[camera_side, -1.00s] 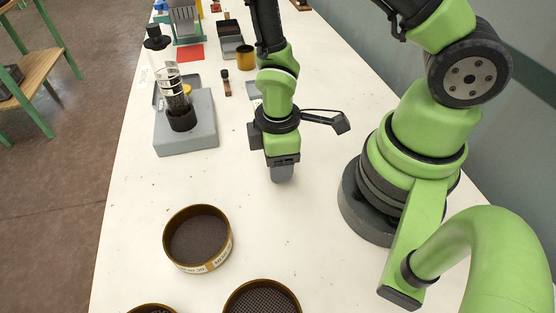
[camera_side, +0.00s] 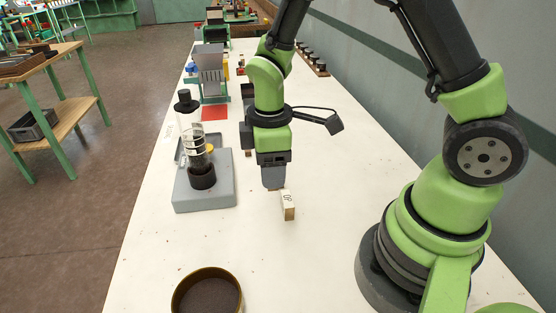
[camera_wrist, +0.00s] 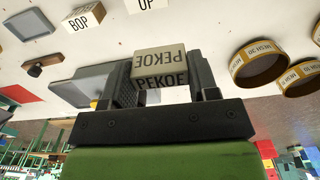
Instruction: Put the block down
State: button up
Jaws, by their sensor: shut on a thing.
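In the wrist view a pale block lettered PEKOE (camera_wrist: 160,60) sits between the two dark fingers of my gripper (camera_wrist: 161,80), which is shut on it. In the side view my gripper (camera_side: 272,182) points down over the white table; the held block is mostly hidden behind the fingers there. I cannot tell whether the held block touches the table. A pale block lettered OP (camera_side: 288,206) stands just right of the fingertips; it also shows at the top edge of the wrist view (camera_wrist: 148,5). A BOP block (camera_wrist: 85,17) is near it.
A grey stand (camera_side: 204,192) with a clear cylinder is left of my gripper. A round brass sieve (camera_side: 207,294) lies at the front; sieves also show in the wrist view (camera_wrist: 257,63). A red sheet (camera_side: 214,113) lies farther back. The table between stand and sieve is clear.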

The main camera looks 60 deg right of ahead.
jog(key=w+d, duration=0.6)
jog(key=d, duration=0.3)
jog(key=w+d, duration=0.7)
jog(key=d, duration=0.2)
jog(key=f, duration=0.9)
jog(key=shift+s+d, duration=0.1)
jog(key=shift+s, duration=0.1)
jog(key=shift+f, duration=0.1)
jog(key=o, duration=0.9)
